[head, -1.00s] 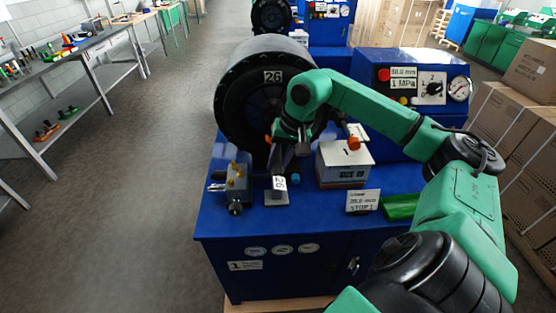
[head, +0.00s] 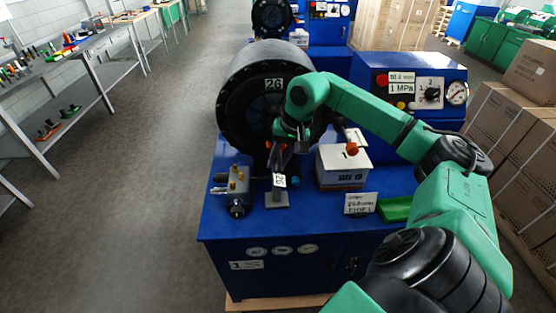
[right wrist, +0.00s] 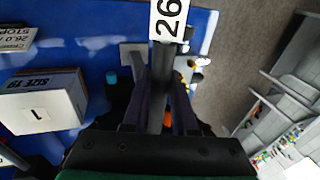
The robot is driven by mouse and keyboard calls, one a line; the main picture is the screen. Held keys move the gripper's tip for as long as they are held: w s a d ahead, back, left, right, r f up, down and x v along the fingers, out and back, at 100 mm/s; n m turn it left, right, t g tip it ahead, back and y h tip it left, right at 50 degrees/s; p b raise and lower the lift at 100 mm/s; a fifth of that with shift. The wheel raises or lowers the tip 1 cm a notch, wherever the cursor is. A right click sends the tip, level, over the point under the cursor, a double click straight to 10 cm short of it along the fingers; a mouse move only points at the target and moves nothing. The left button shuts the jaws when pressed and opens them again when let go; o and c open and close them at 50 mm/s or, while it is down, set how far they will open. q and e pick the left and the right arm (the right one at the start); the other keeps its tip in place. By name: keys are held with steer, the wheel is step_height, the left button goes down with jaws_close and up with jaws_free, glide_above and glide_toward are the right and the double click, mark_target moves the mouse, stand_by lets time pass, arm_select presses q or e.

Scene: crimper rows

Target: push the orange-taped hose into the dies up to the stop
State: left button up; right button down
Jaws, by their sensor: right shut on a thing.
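My right gripper (head: 281,157) is in front of the black round die head (head: 232,108) of the crimper. It is shut on a dark hose (right wrist: 157,108), which runs between its two fingers in the right wrist view. A bit of orange (right wrist: 168,120) shows beside the fingers there, and orange also shows near the gripper in the head view. The arm and gripper cover the die opening, so I cannot tell how far the hose sits in the dies or whether it touches the stop. My left gripper is not in view.
A "26" plate (head: 279,181) stands by a small grey stand (head: 277,199) just below the gripper. A brass-fitted block (head: 238,186) is left of it. A "SIZE 19" box (head: 342,168) and a sign (head: 360,203) are to the right. The bench's front strip is clear.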

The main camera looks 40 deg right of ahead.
steer(key=shift+r, duration=0.1)
jaws_free()
stand_by(0.3)
steer(key=p+v, duration=0.1)
steer(key=v, duration=0.6)
steer(key=shift+p, duration=0.3)
stand_by(0.4)
